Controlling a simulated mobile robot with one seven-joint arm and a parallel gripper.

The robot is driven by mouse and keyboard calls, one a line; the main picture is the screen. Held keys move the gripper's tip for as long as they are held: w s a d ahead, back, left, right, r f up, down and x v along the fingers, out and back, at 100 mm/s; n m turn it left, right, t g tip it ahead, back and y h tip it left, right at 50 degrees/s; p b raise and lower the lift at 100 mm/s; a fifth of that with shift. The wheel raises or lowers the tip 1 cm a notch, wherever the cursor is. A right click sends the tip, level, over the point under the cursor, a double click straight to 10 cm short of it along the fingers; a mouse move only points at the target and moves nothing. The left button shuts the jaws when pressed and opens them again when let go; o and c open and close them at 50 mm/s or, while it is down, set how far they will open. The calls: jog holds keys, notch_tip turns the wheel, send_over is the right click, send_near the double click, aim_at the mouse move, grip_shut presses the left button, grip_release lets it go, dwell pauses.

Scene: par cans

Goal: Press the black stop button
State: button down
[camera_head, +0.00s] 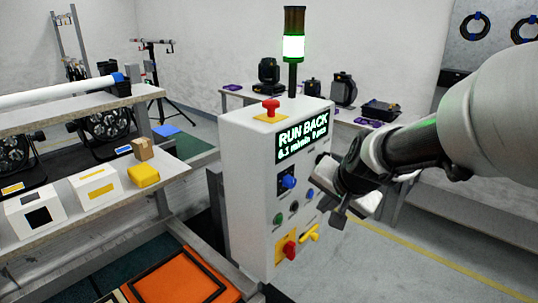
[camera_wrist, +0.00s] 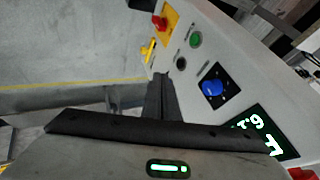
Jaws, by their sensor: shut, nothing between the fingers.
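My gripper (camera_head: 338,217) is in front of the cabinet's face, to the right of the button in the head view. In the wrist view my gripper's fingers (camera_wrist: 162,77) are shut and empty, with their tips just beside the black button. I cannot tell whether they touch the panel.
A blue knob (camera_wrist: 213,88), a yellow handle (camera_head: 310,233) and a red switch on a yellow plate (camera_head: 289,249) are close by. A lit display (camera_head: 302,137) reads "RUN BACK". A red mushroom button (camera_head: 270,106) is on top. A shelf with boxes (camera_head: 95,184) stands left.

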aim_at(295, 207)
jog(key=w+a+f+b, duration=0.3)
jog(key=w+f, duration=0.4)
jog(key=w, duration=0.1)
jog(key=shift+w+a+f, duration=0.2)
jog(key=shift+w+a, duration=0.05)
